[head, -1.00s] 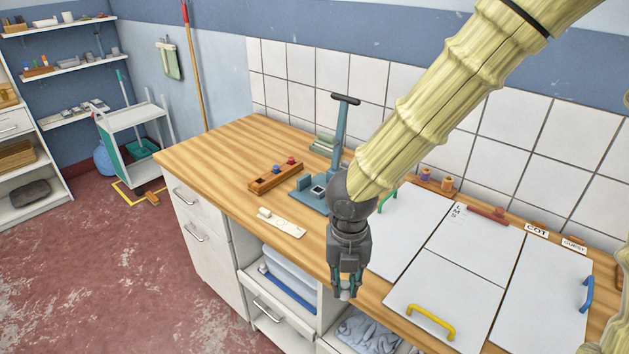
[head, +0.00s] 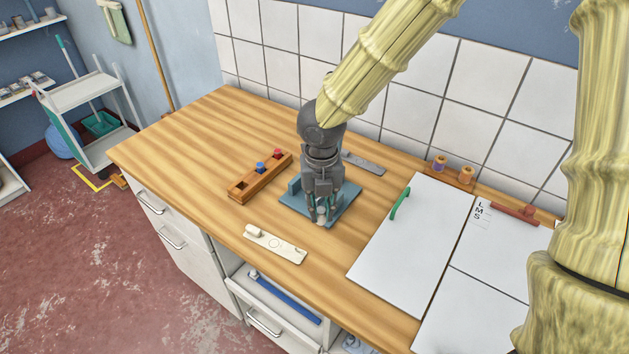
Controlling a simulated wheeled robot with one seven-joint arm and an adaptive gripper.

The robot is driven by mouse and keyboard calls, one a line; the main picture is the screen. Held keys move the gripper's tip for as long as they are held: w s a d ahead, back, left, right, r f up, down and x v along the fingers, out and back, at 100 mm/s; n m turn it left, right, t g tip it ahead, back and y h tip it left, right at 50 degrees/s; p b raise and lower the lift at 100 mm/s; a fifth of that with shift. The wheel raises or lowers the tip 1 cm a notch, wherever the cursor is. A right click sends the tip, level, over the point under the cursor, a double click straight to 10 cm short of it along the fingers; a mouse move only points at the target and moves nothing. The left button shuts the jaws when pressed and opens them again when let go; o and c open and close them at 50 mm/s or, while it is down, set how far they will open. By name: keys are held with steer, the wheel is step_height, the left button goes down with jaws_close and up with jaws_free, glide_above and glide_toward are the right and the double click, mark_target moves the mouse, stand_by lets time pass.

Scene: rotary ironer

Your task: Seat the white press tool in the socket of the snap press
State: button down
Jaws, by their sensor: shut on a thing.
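My gripper (head: 320,216) points down at the front of the snap press (head: 348,199), shut on the white press tool (head: 321,212). Only a small pale part of the tool shows between the fingertips. The teal base of the press stands on the wooden counter. My gripper and wrist cover the socket and most of the press, and its upright and handle are not visible. I cannot tell whether the tool is above the socket, touching it or in it.
A wooden rack (head: 242,188) with a blue and a red tool stands left of the press. A cream plate (head: 275,244) lies in front. White boards (head: 407,245) cover the right. A grey strip (head: 372,165) lies behind. The counter's left end (head: 185,140) is clear.

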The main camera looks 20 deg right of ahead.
steer(key=w+p, duration=0.1)
steer(key=w, duration=0.2)
steer(key=w+d+f+p, duration=0.1)
steer(key=w, duration=0.3)
steer(key=w+d+p, duration=0.1)
steer(key=w, duration=0.3)
steer(key=shift+w+d+f, duration=0.1)
steer(key=shift+w+f, duration=0.1)
steer(key=shift+f, duration=0.15)
steer(key=shift+w+d, duration=0.15)
steer(key=shift+w, duration=0.15)
steer(key=shift+s+f+p, duration=0.1)
steer(key=shift+f+p, duration=0.15)
steer(key=shift+p, duration=0.2)
steer(key=shift+f+p, duration=0.5)
steer(key=shift+f, duration=0.95)
steer(key=shift+f, duration=0.2)
steer(key=c, duration=1.3)
jaws_free()
steer(key=shift+c, duration=0.2)
steer(key=shift+r, duration=0.15)
step_height(320, 180, up, 12)
steer(key=b, duration=0.2)
